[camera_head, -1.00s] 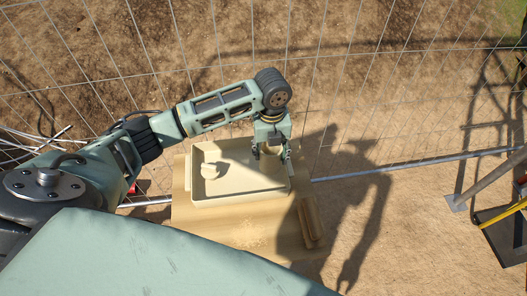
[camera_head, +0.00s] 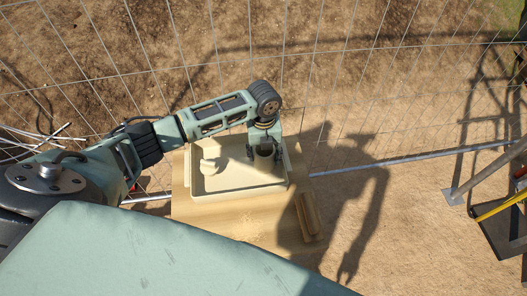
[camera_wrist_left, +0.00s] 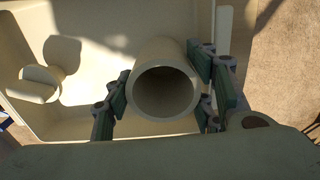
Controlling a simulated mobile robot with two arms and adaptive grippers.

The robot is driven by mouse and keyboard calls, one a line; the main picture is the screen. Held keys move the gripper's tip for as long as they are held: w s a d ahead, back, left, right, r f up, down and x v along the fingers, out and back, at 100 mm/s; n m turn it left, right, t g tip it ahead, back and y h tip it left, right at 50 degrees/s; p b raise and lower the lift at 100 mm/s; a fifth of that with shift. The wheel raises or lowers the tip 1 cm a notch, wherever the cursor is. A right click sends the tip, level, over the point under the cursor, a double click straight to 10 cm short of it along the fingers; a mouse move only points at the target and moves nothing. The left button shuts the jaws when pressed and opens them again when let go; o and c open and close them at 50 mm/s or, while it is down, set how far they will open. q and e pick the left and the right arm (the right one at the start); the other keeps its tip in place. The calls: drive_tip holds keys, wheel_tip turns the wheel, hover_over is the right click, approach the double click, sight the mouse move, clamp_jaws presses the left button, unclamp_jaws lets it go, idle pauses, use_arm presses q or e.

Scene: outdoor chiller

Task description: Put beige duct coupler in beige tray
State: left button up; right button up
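The beige tray (camera_head: 190,189) is a shallow, walled tray on a wooden surface. It also fills much of the left wrist view (camera_wrist_left: 100,125). My left gripper (camera_head: 264,150) is over the right part of the tray. Its green-padded fingers (camera_wrist_left: 165,90) are shut on the beige duct coupler (camera_wrist_left: 167,68), a short round tube whose open end faces the wrist camera. The coupler also shows between the fingers in the head view (camera_head: 265,149). I cannot tell whether the coupler touches the tray floor. My right gripper is not in view.
A small beige rounded piece (camera_head: 208,166) stands in the tray's left part, also in the wrist view (camera_wrist_left: 35,85). A wooden bar (camera_head: 309,217) lies right of the tray on the wooden surface (camera_head: 235,222). A wire fence (camera_head: 330,90) runs behind. The tray's middle floor is clear.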

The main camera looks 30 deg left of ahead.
use_arm(q)
drive_tip(key=o, duration=0.4)
drive_tip(key=shift+c, duration=0.2)
drive_tip(key=shift+r, duration=0.1)
wheel_tip(320, 180, up, 12)
drive_tip(key=b, duration=0.1)
idle(0.6)
